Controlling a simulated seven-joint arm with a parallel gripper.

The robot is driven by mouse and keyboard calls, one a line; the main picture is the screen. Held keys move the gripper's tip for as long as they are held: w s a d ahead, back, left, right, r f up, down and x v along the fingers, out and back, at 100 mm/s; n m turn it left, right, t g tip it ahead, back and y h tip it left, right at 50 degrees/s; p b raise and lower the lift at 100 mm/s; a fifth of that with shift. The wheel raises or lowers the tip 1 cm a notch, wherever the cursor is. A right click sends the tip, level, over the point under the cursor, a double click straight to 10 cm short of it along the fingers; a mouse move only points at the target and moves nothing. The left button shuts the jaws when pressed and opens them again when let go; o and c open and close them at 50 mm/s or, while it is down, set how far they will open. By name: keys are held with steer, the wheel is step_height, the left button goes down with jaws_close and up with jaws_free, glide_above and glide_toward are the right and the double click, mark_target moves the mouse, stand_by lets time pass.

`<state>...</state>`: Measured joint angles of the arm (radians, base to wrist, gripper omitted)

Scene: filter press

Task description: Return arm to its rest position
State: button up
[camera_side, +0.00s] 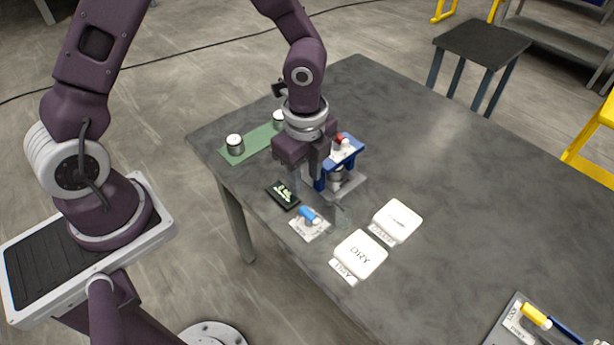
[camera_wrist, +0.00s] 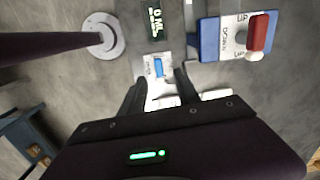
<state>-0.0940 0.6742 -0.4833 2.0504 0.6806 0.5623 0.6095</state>
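My gripper (camera_side: 312,170) hangs over the table, in front of the blue press and partly covering it. In the wrist view its two dark fingers stand apart with nothing held between them, so my gripper (camera_wrist: 160,84) is open and empty. Beyond the fingertips in that view is a blue switch (camera_wrist: 159,68) on a white plate; it also shows in the side view (camera_side: 309,214). The blue press (camera_side: 348,151) stands close beside my gripper on a grey base. Its red-tipped part (camera_wrist: 258,32) shows at the upper right of the wrist view.
A black display (camera_side: 283,194) with green digits lies near the table's edge. Two white pads, one marked DRY (camera_side: 360,254), lie to the right. A green mat (camera_side: 257,141) with metal cups is at the left. A tray (camera_side: 507,329) sits lower right. The table's far right is clear.

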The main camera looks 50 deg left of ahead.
steer(key=s+a+r+n+t+y, duration=0.2)
steer(key=a+r+n, duration=0.3)
steer(key=r, duration=0.6)
steer(key=s+a+r+n+t+h, duration=0.1)
steer(key=s+r+n+t+h, duration=0.1)
steer(key=s+r+n, duration=0.9)
steer(key=s+n+t, duration=0.1)
steer(key=s, duration=0.2)
steer(key=shift+s+r, duration=0.25)
steer(key=shift+s, duration=0.1)
